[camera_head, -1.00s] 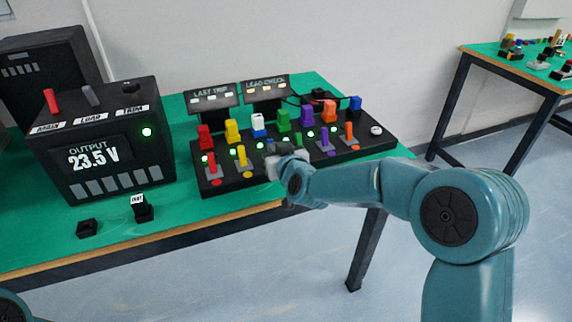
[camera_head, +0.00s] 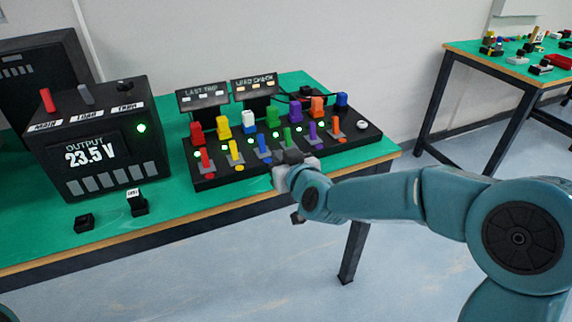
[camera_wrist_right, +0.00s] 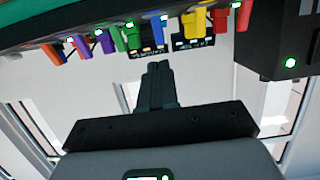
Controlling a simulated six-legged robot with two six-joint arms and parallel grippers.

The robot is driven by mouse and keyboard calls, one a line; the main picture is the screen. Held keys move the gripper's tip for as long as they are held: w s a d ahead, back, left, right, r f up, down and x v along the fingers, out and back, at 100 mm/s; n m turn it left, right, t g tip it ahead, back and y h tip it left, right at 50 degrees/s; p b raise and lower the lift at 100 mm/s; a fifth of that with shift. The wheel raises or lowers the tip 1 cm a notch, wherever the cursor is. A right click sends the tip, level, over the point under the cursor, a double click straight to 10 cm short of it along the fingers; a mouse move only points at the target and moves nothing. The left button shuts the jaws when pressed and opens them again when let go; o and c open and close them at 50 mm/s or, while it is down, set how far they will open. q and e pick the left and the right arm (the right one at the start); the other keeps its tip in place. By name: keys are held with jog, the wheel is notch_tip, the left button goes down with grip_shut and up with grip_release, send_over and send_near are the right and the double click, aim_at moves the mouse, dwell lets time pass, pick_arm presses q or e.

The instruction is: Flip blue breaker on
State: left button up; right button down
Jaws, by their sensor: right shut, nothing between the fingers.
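The blue breaker lever (camera_head: 263,143) stands up, tilted, in the front row of the black breaker panel (camera_head: 222,180), between the yellow lever (camera_head: 235,151) and the green lever (camera_head: 288,139). It also shows in the right wrist view (camera_wrist_right: 157,33), which looks upside down, with a lit green lamp (camera_wrist_right: 164,17) close by. My right gripper (camera_head: 288,160) is over the panel's front edge, in front of the blue and green levers. In the wrist view its dark fingers (camera_wrist_right: 157,72) are together and empty, apart from the blue lever. My left gripper is out of view.
The red (camera_head: 204,158), purple (camera_head: 313,130) and orange (camera_head: 336,127) levers share the front row. Colored blocks stand behind them, with two small display signs (camera_head: 202,96) at the back. A black output box (camera_head: 90,140) reading 23.5 V stands left. Open floor lies in front.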

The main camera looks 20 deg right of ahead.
jog(key=v, duration=0.3)
jog(key=shift+s, duration=0.1)
jog(key=shift+s+r, duration=0.1)
jog(key=shift+r, duration=0.05)
